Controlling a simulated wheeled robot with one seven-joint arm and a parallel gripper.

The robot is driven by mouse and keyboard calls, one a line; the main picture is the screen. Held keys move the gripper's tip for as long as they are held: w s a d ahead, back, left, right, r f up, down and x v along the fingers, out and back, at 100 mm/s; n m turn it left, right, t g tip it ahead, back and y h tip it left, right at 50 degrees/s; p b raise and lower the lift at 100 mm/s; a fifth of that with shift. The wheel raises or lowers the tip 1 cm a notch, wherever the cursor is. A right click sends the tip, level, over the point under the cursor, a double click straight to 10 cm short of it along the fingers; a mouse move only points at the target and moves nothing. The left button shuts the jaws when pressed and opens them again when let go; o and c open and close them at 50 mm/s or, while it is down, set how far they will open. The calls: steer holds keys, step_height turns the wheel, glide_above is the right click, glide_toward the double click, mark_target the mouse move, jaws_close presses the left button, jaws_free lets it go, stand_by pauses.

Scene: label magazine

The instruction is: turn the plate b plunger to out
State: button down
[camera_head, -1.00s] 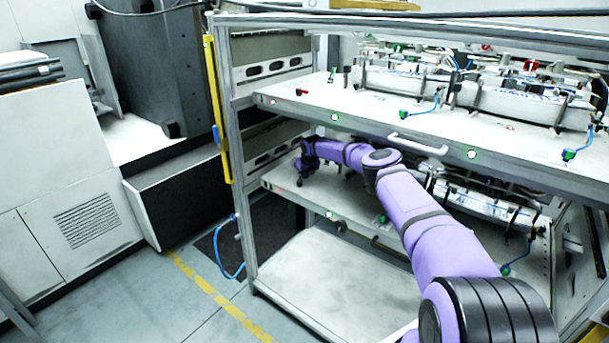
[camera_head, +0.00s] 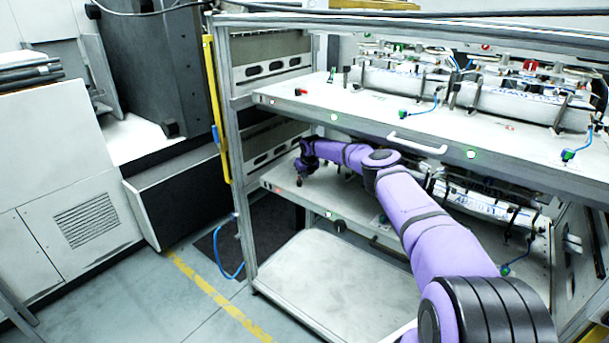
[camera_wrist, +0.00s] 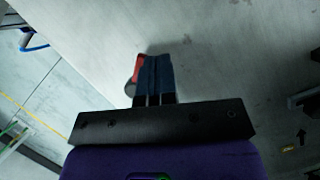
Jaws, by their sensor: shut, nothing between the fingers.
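My gripper (camera_head: 299,182) is low over the left front part of the lower shelf plate (camera_head: 360,222) in the head view. In the wrist view its dark fingers (camera_wrist: 155,72) are together with nothing between them. A red part (camera_wrist: 138,68), likely the plunger's lever, shows right beside the fingers' left side, with a grey round end (camera_wrist: 130,87) below it. The fingers hide part of it. I cannot tell if they touch it, nor which way the plunger is turned.
The upper shelf plate (camera_head: 370,107) is above my arm, with a white handle (camera_head: 417,144) on its front edge and a small red part (camera_head: 300,91) at its left. A frame post (camera_head: 238,190) stands left of my gripper. Label units (camera_head: 480,200) are at the lower right.

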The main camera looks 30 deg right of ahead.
steer(key=shift+w+a, duration=0.25)
steer(key=shift+a, duration=0.45)
steer(key=shift+d, duration=0.1)
steer(key=shift+s+d, duration=0.3)
steer(key=shift+d, duration=0.4)
steer(key=shift+a, duration=0.1)
